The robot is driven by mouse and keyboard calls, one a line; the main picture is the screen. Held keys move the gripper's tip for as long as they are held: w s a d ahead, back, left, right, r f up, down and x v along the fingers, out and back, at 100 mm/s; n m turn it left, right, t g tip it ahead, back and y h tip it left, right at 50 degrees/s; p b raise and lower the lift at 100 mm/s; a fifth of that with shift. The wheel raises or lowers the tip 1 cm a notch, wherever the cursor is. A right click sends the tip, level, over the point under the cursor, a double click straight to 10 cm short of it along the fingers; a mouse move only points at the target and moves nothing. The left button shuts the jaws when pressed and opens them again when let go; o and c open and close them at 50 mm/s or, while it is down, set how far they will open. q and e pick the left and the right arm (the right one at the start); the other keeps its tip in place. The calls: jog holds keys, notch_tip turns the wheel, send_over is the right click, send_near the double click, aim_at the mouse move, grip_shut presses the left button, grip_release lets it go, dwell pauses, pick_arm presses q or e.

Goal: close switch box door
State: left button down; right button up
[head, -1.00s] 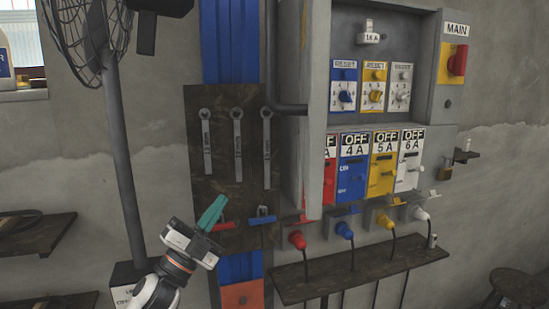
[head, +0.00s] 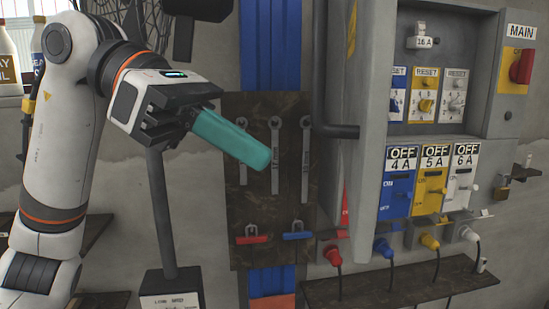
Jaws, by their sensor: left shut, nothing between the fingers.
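The grey switch box (head: 478,128) is on the wall at the right, with its row of blue, yellow and white switches showing. Its grey door (head: 372,110) stands open on the left side, seen nearly edge-on, and hides most of the red switch. My left gripper (head: 258,156) is shut and empty. Its teal fingers point right and down, in front of the tool board, left of the door and apart from it. My right gripper is not in view.
A dark tool board (head: 262,215) with several hanging wrenches is behind my left gripper. Coloured plugs with cables sit above a dark shelf (head: 400,285) under the box. A dark pipe (head: 342,131) runs into the box's left side. A fan stand (head: 162,215) is at the left.

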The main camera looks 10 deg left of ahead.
aim_at(355, 216)
pick_arm(q)
jog(key=p+x, duration=0.1)
jog(key=x, duration=0.7)
jog(key=shift+d+p, duration=0.15)
jog(key=shift+p, duration=0.15)
jog(key=shift+d+f, duration=0.15)
jog(key=shift+d, duration=0.05)
jog(key=shift+s+d, duration=0.1)
